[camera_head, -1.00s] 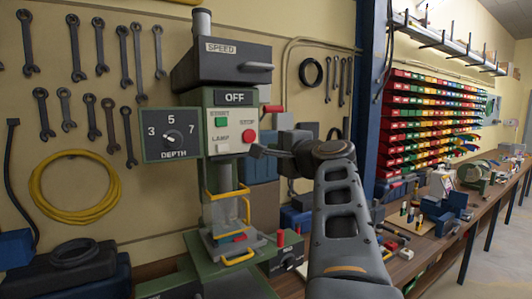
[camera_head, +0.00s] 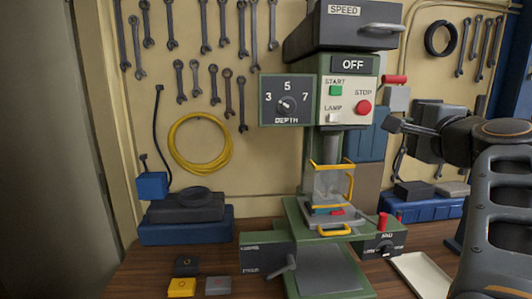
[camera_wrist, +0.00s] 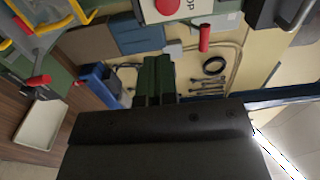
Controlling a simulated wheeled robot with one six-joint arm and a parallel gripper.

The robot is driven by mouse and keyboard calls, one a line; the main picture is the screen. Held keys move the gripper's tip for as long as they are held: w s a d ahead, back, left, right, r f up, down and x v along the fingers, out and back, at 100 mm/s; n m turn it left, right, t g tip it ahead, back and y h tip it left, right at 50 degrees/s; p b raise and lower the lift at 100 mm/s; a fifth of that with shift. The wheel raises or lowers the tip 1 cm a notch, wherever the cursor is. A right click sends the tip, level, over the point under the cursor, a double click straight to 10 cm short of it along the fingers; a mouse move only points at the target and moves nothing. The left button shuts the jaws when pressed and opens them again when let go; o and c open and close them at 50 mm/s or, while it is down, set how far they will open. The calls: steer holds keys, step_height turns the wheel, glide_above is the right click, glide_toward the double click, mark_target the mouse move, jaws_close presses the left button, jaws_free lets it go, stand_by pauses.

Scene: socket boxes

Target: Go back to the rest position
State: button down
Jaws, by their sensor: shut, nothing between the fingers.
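My gripper (camera_head: 394,125) is shut and empty, held out in the air to the right of the drill press (camera_head: 352,72), beside its panel. In the wrist view my gripper (camera_wrist: 157,84) shows as dark green fingers closed together, with nothing between them. The press display reads OFF, and its red STOP button (camera_head: 363,107) and green START button (camera_head: 336,90) are in plain view. My arm is bent at the right edge of the head view. I cannot tell the exact gap between gripper and press.
A pale tray (camera_head: 420,276) and a blue case (camera_head: 424,208) lie on the bench right of the press. Small black (camera_head: 187,265), yellow (camera_head: 181,287) and grey (camera_head: 218,286) boxes lie at the front left. Wrenches and a yellow cable coil (camera_head: 200,145) hang on the wall.

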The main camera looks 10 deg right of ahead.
step_height(320, 180, down, 20)
steer(key=a+n+g, duration=0.2)
steer(key=n+g, duration=0.3)
steer(key=g, duration=0.2)
steer(key=s+a+f+n+g+y, duration=0.1)
steer(key=s+a+f+n+g, duration=0.2)
steer(key=a+f+n, duration=0.4)
steer(key=s+a+f+n+g+y, duration=0.1)
steer(key=s+a+f+n+g, duration=0.2)
steer(key=a+f+n, duration=0.4)
steer(key=a+f+g, duration=0.1)
steer(key=a+f, duration=0.5)
steer(key=shift+s+n, duration=0.2)
steer(key=shift+n, duration=0.1)
